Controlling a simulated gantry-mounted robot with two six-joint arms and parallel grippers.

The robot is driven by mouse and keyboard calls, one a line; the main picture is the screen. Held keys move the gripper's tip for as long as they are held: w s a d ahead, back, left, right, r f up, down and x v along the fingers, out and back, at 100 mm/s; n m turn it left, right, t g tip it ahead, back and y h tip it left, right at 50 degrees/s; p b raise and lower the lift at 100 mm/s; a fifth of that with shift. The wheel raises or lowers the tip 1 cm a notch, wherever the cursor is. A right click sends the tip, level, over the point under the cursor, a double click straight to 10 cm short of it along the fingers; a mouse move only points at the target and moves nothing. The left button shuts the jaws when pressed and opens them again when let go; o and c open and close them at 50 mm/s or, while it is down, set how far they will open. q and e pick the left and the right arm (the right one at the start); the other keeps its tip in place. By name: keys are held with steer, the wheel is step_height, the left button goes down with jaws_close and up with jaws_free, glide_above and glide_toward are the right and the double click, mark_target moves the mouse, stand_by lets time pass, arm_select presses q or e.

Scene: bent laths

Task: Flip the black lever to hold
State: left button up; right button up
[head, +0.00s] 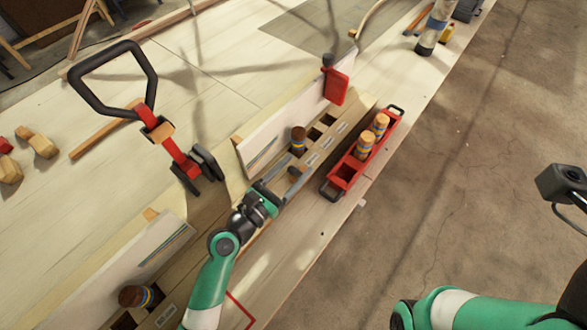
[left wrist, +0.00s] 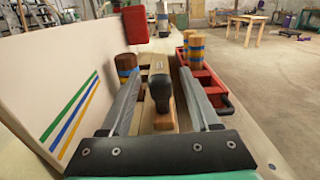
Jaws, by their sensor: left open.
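A black lever with a rounded knob (left wrist: 160,90) stands between the fingers of my left gripper in the left wrist view. The knob leans towards the camera over a wooden base. In the head view the dark knob (head: 294,172) shows small between the fingers. My left gripper (head: 298,167) is open, with one finger on each side of the lever; I cannot tell whether either touches it. The hold marking cannot be read. My right gripper is out of view; only part of my right arm shows at lower right.
A brown peg with blue and yellow bands (head: 299,139) stands just beyond the fingers. A red tray (head: 346,173) with banded wooden pegs lies to the right. A white board (head: 280,125) with a red block (head: 337,86) rises on the left. A black loop handle (head: 118,78) stands farther left.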

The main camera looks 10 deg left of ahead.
arm_select(q)
jaws_close()
stand_by(1.4)
